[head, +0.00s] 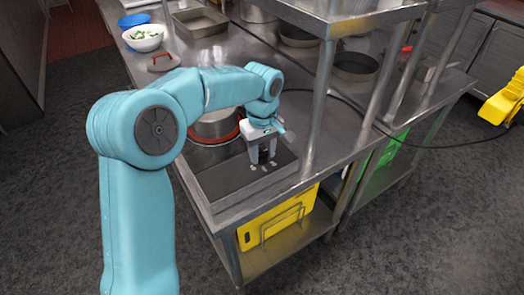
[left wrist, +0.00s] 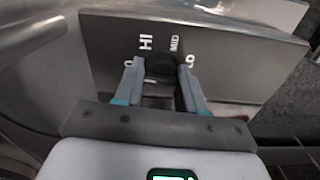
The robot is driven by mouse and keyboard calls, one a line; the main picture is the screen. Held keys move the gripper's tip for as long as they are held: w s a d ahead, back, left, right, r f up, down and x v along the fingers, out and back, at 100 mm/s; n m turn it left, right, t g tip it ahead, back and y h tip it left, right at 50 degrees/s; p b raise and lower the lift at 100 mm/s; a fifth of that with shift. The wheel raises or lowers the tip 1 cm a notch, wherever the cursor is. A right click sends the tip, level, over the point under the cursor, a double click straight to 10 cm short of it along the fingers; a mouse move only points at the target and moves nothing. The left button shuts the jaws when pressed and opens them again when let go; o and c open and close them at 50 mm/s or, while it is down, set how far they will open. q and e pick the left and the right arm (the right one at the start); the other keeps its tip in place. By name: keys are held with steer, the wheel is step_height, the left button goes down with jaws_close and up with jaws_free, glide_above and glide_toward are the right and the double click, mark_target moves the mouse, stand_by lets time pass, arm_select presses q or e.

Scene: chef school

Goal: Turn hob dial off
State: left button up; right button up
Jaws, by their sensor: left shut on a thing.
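The hob (head: 205,182) is a dark flat unit on the steel counter, with its front panel in the left wrist view (left wrist: 230,82). A black dial (left wrist: 160,65) sits on the panel, with HI and MID printed above it; the marks to either side are partly hidden by my fingers. My left gripper (head: 262,158) reaches down at the hob's front. In the left wrist view its two fingers are on either side of the dial, shut on it. The dial's pointer is not clear. My right gripper is not in view.
A metal pot (head: 217,125) stands on the hob, with a red-orange ring beside it, partly behind my arm. Steel shelf posts (head: 318,110) rise right of my gripper. A red-handled lid (head: 163,61) and a white bowl (head: 143,38) lie farther back. Yellow boards (head: 275,218) are below.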

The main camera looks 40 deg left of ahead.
mark_target(262, 152)
arm_select(q)
steer(key=shift+n, duration=0.6)
steer(key=o, duration=1.1)
steer(key=shift+c, duration=0.2)
steer(key=shift+r, duration=0.1)
step_height(262, 152, up, 16)
steer(key=p, duration=0.2)
steer(key=shift+s, duration=0.1)
